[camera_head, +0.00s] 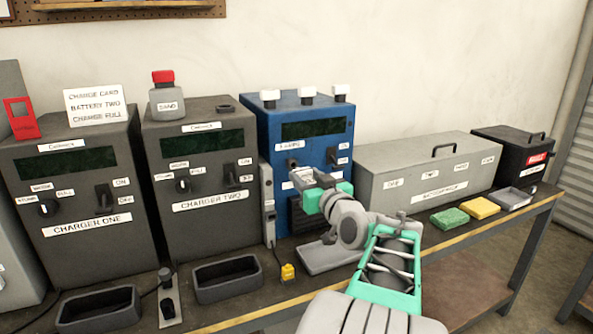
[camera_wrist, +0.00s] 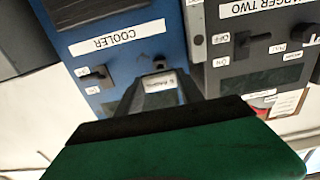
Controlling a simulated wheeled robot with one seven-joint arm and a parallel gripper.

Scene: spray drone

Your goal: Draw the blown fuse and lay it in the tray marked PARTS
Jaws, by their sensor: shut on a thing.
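My gripper (camera_head: 322,196), with green parts, is at the front of the blue cooler box (camera_head: 339,118), which also shows upside down in the wrist view (camera_wrist: 125,25). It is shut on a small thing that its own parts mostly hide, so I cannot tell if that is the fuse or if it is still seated. In the wrist view a grey piece with a small label (camera_wrist: 160,85) stands against the cooler's face. A small grey open tray (camera_head: 513,199) lies at the bench's right end. I cannot read a PARTS mark on it.
Two dark open bins (camera_head: 227,279) (camera_head: 98,309) stand along the front edge, before charger two (camera_head: 203,170) and charger one (camera_head: 78,190). A long grey box (camera_head: 428,172), a green sponge (camera_head: 450,218), a yellow sponge (camera_head: 479,207) and a black box (camera_head: 513,155) are to the right.

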